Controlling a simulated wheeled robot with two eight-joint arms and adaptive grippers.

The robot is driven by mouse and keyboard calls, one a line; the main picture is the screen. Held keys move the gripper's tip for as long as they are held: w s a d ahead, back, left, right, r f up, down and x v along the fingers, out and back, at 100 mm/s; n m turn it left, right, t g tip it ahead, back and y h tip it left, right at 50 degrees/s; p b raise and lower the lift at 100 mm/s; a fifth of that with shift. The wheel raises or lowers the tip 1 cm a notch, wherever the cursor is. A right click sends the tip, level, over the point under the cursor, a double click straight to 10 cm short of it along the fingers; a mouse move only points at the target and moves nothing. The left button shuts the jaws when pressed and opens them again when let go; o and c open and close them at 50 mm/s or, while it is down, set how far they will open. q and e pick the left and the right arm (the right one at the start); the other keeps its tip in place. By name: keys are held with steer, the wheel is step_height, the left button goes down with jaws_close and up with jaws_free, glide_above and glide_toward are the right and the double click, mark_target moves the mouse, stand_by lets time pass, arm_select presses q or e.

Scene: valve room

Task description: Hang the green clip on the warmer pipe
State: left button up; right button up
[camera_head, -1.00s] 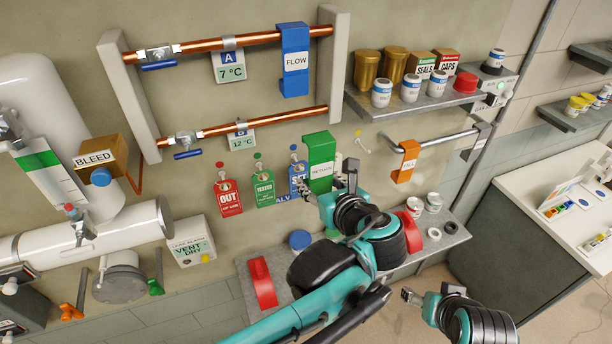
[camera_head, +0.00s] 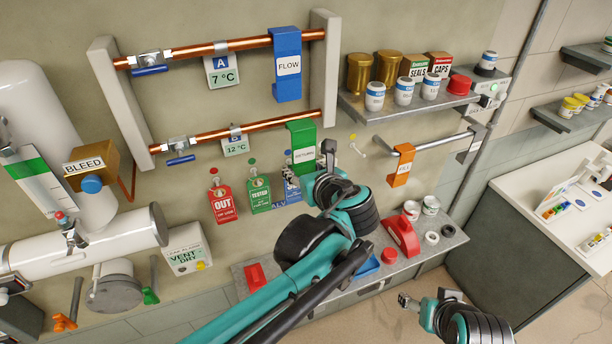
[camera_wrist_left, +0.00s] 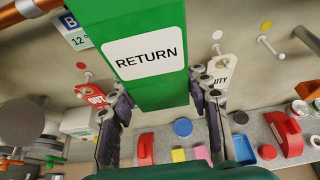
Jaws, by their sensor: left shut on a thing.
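The green clip (camera_head: 302,150), labelled RETURN, is held by my left gripper (camera_head: 308,172), which is shut on its lower part. In the left wrist view the green clip (camera_wrist_left: 150,50) stands between the two fingers (camera_wrist_left: 163,92). The lower copper pipe (camera_head: 215,132) carries a 12 °C tag (camera_head: 236,145); the upper copper pipe (camera_head: 215,48) carries a 7 °C tag (camera_head: 222,71). The clip's top overlaps the right end of the lower pipe; I cannot tell whether it is hooked over it. My right gripper (camera_head: 408,301) is low at right, its jaws too small to judge.
A blue FLOW clip (camera_head: 288,66) hangs on the upper pipe beside the right bracket (camera_head: 325,65). An orange clip (camera_head: 401,166) hangs on a grey rail. Red and green tags (camera_head: 223,203) hang below the lower pipe. A shelf (camera_head: 400,110) with jars is at right.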

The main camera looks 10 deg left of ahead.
arm_select(q)
steer(key=r+b+x, duration=0.1)
steer(key=b+x, duration=0.1)
steer(key=x, duration=0.6)
steer(key=shift+w+a+r, duration=0.2)
steer(key=shift+w+r, duration=0.05)
steer(key=shift+r, duration=0.15)
stand_by(0.3)
steer(key=o, duration=1.2)
steer(key=shift+o, duration=0.3)
